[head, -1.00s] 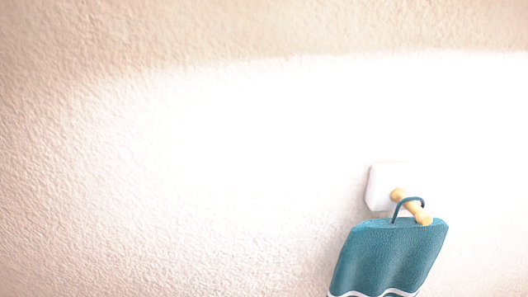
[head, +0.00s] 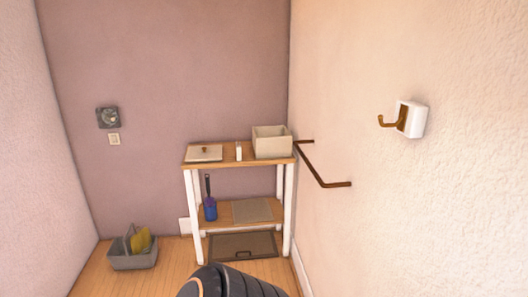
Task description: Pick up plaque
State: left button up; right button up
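No thing in the head view is clearly a plaque. A flat pale board (head: 204,153) with a small brown knob lies on the left of the shelf unit's top. A small white upright piece (head: 239,151) stands near the middle of that top. A flat grey-brown panel (head: 252,211) lies on the middle shelf. A dark rounded part at the bottom edge looks like my own arm. Neither gripper is in view.
The wooden shelf unit (head: 228,158) stands at the back wall, with a beige box (head: 271,142) on top and a blue container (head: 210,208) below. A brown rail (head: 312,168) and hook (head: 393,122) project from the right wall. A grey caddy (head: 133,256) sits on the floor, left.

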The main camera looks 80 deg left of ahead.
aim_at(239, 151)
jog(key=u, duration=2.8)
jog(key=i+z, duration=0.15)
jog(key=i, duration=0.3)
jog(key=i+j+z, duration=0.15)
jog(key=i, duration=0.3)
jog(key=i+z, duration=0.1)
jog(key=i, duration=0.35)
jog(key=i+j+z, duration=0.15)
jog(key=i, duration=0.3)
jog(key=i+j+z, duration=0.15)
jog(key=i, duration=0.3)
jog(key=j, duration=0.1)
